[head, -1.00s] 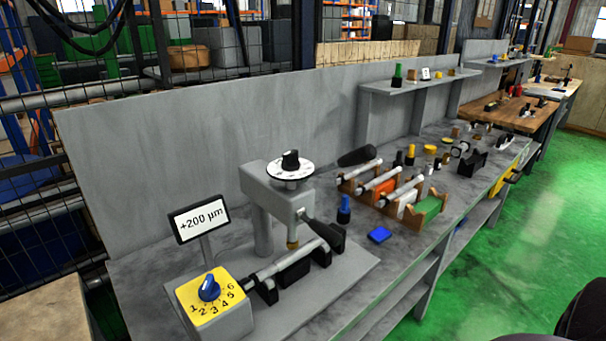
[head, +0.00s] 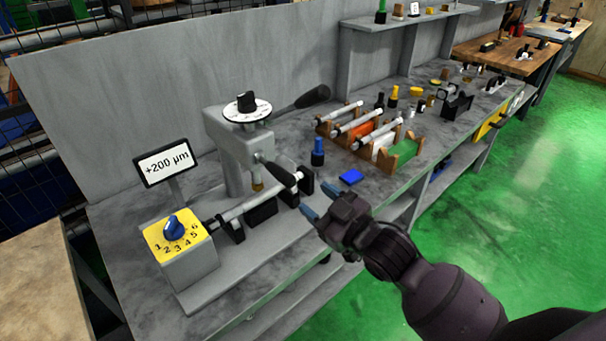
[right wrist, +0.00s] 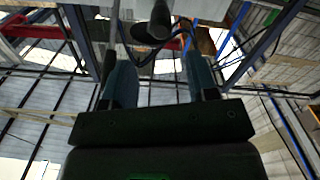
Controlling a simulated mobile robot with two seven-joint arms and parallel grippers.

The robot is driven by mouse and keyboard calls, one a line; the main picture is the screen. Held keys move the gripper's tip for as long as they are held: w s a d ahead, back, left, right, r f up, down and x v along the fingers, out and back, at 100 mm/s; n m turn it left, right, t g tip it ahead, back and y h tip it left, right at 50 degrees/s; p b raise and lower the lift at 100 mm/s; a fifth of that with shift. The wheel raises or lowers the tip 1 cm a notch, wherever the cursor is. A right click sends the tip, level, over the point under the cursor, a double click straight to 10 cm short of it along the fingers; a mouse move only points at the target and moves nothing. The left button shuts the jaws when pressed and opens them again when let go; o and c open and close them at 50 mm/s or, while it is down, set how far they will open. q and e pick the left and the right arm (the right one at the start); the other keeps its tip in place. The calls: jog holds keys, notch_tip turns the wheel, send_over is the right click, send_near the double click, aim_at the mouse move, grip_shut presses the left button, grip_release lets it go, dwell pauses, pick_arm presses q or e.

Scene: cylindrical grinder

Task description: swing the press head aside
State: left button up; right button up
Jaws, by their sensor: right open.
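The grey press head (head: 238,140) stands on a column over the fixture, with a white dial and black knob (head: 246,103) on top. A black-gripped lever (head: 278,172) sticks out from its front, and a longer black handle (head: 303,98) extends to its right. Under the head a metal shaft (head: 248,200) lies on black supports. My right gripper (head: 318,202) is open and empty, in front of the press and right of the front lever, apart from it. In the right wrist view its fingers (right wrist: 160,75) are spread, with a dark rounded handle end (right wrist: 152,25) beyond them. My left gripper is out of view.
A yellow-topped selector box (head: 180,245) and a "+200 µm" display (head: 165,163) stand left of the press. Green floor is open in front.

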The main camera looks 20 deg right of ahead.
aim_at(293, 183)
jog(key=x, duration=1)
jog(key=shift+w+a+f+p, duration=0.1)
jog(key=shift+w+a+p, duration=0.05)
jog(key=shift+w+p, duration=0.15)
grip_shut()
